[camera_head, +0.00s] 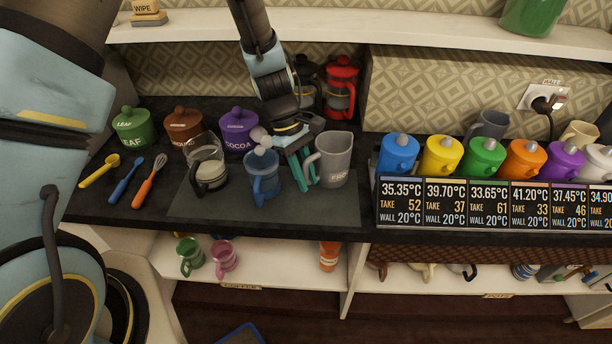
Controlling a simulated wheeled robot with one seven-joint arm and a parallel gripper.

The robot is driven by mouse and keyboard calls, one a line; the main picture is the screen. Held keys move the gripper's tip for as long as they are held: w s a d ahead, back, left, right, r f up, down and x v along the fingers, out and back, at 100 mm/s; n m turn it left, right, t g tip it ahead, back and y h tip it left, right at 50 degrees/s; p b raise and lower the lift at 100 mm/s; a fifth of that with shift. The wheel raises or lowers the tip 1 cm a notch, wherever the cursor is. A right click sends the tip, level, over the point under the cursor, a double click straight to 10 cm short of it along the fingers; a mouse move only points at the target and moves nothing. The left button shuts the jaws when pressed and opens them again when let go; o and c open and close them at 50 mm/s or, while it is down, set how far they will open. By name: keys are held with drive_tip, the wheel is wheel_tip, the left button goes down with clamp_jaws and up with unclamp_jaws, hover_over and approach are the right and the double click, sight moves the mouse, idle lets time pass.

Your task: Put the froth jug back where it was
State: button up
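The froth jug (336,158) is a grey jug with partly hidden lettering starting "FRO". It appears to stand upright at the right end of a dark grey mat (215,207) on the black counter, its handle toward the left. My gripper (300,176) reaches down from above, its teal fingers close beside the jug's handle. I cannot tell whether the fingers are around the handle or only next to it, or whether they touch it.
A blue jug (264,178) stands just left of my gripper, and a glass pot (209,174) further left. Lidded canisters (239,130) and a red press (341,88) stand behind. A row of coloured tanks with temperature displays (455,203) bounds the right.

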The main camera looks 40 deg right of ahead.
drive_tip(key=shift+o, duration=0.3)
drive_tip(key=shift+o, duration=0.9)
drive_tip(key=shift+o, duration=0.2)
drive_tip(key=o, duration=0.9)
drive_tip(key=shift+v, duration=3.75)
drive_tip(key=shift+w, duration=0.1)
